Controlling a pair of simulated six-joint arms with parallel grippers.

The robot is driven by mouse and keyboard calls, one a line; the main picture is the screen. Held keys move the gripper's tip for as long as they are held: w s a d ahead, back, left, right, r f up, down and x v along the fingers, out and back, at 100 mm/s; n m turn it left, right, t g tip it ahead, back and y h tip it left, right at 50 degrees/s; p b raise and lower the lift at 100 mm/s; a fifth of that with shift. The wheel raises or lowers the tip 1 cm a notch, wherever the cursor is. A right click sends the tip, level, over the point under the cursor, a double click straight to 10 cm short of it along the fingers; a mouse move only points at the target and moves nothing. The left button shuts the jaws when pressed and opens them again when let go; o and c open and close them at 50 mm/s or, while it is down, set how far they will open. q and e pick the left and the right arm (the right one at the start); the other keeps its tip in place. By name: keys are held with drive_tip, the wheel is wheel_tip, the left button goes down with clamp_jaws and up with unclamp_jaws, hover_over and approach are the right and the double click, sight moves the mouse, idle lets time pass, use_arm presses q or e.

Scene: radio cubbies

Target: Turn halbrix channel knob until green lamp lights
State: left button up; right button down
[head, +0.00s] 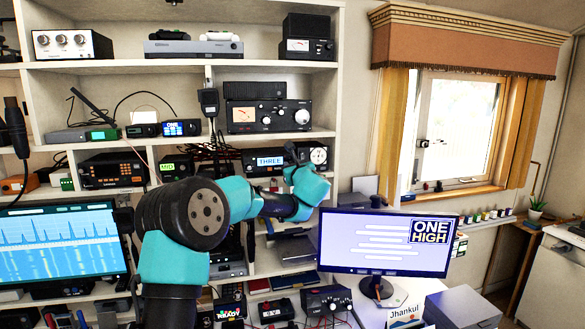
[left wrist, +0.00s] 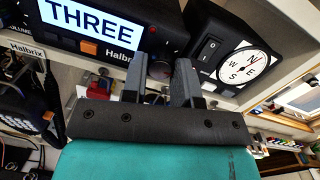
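The Halbrix radio (head: 268,161) stands on a middle shelf; its bright display reads THREE. In the left wrist view the same radio (left wrist: 120,58) shows an orange button (left wrist: 89,47) and a small dim red lamp (left wrist: 152,30). A dark round knob (left wrist: 160,70) sits at its lower right. My left gripper (left wrist: 160,76) is at the radio's front, its two grey fingers apart, one on each side of this knob. I cannot tell whether they touch it. In the head view the left gripper (head: 306,184) partly covers the radio's right side. No lit green lamp shows on it. My right gripper is not in view.
A compass-dial box (left wrist: 236,66) with a rocker switch stands close right of the fingers. Other radios crowd the shelves (head: 195,65). A monitor (head: 384,243) reading ONE HIGH stands on the desk at lower right. Another Halbrix-labelled unit (left wrist: 25,85) is at left in the wrist view.

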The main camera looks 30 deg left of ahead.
use_arm(q)
drive_tip(key=o, duration=0.5)
drive_tip(key=shift+d, duration=0.1)
drive_tip(key=v, duration=1.7)
drive_tip(key=shift+s+d+f, duration=0.1)
drive_tip(key=shift+s, duration=0.05)
